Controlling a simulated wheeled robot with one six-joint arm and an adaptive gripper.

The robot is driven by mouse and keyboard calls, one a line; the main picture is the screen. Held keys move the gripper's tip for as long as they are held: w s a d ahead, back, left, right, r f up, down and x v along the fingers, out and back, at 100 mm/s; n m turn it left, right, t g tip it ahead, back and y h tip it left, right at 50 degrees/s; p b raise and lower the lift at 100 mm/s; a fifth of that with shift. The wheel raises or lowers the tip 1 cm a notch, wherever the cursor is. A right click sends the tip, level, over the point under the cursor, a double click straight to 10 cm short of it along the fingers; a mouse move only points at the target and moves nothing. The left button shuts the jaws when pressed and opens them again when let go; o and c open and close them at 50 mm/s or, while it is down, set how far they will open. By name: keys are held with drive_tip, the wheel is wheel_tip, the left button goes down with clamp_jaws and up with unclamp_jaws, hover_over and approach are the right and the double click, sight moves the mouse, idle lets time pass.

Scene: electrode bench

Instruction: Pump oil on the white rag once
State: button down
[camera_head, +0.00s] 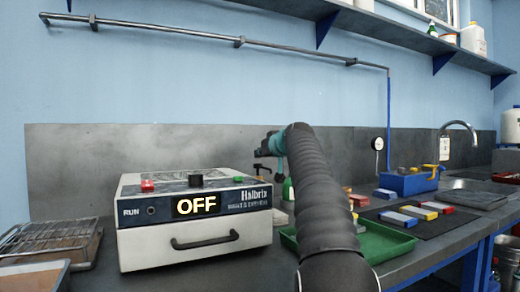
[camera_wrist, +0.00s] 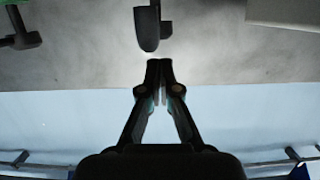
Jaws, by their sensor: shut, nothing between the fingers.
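My gripper is shut and empty; its fingertips (camera_wrist: 160,64) meet in the middle of the wrist view. A dark, rounded piece (camera_wrist: 147,28) hangs close to the tips in that view; I cannot tell whether it is the oil pump's head, and a small gap seems to separate them. In the head view my gripper (camera_head: 261,154) is behind the white machine, partly hidden by my arm. A green bottle (camera_head: 288,189) shows beside my arm, mostly hidden. I cannot make out the white rag with certainty; my arm and the machine cover that part of the bench.
A white machine (camera_head: 195,243) reading OFF stands in front. A wire rack (camera_head: 50,240) is left of it. A green tray (camera_head: 385,243), a dark mat with coloured blocks (camera_head: 425,226) and a blue bin (camera_head: 408,185) lie to the right. A shelf (camera_head: 400,38) runs above.

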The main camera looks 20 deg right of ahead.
sight(260, 165)
drive_tip(key=shift+s+d+f, duration=0.1)
drive_tip(key=shift+f, duration=0.7)
drive_tip(key=shift+f+b, duration=1.05)
drive_tip(key=shift+b, duration=0.1)
wheel_tip(260, 165, up, 3)
drive_tip(key=shift+f+p, duration=0.1)
drive_tip(key=shift+p, duration=1.15)
drive_tip(key=shift+r, duration=0.9)
drive_tip(key=b+v, duration=0.2)
drive_tip(key=v, duration=0.8)
drive_tip(key=shift+b, duration=0.35)
